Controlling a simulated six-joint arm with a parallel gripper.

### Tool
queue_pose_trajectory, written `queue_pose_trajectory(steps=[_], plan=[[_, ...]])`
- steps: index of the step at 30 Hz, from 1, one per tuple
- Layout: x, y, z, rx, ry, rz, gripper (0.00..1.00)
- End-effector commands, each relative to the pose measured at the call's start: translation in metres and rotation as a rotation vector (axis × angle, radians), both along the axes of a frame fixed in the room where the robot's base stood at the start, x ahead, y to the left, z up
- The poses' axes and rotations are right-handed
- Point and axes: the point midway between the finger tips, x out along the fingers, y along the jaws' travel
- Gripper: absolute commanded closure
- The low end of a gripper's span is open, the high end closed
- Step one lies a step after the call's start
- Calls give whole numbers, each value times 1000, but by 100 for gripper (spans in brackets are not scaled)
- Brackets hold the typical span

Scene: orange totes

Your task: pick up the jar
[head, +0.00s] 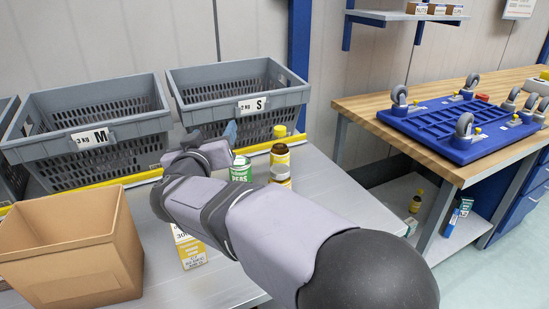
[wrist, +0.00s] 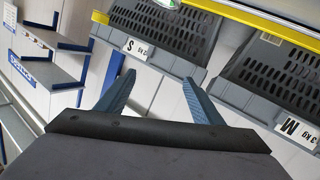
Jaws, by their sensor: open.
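A brown jar (head: 280,168) with a yellow lid stands on the grey table, just right of a green can (head: 241,169) and beyond my forearm. My gripper (head: 231,132) shows only in part in the head view, a blue finger in front of the S crate, left of the jar. In the wrist view, my gripper's (wrist: 158,90) two blue fingers are spread wide with nothing between them. The jar cannot be made out in the wrist view. My arm covers part of the table near the jar.
Grey crates marked S (head: 240,92) and M (head: 90,120) stand behind a yellow strip. A cardboard box (head: 75,250) is at front left, a yellow-and-white carton (head: 188,248) beside my arm. A wooden bench (head: 440,145) is at right.

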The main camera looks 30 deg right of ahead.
Motion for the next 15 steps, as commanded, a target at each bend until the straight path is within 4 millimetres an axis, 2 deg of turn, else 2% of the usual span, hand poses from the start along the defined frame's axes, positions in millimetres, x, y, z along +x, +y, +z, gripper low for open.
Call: queue_pose_trajectory(steps=[1, 3, 6, 10, 15], plan=[[-13, -25, -6, 58, 29, -46, 39], [-31, -51, -29, 141, 53, -104, 39], [-57, -79, -55, 240, 76, -180, 39], [-82, -101, -77, 325, 91, -250, 39], [-95, -110, -90, 366, 95, -287, 39]])
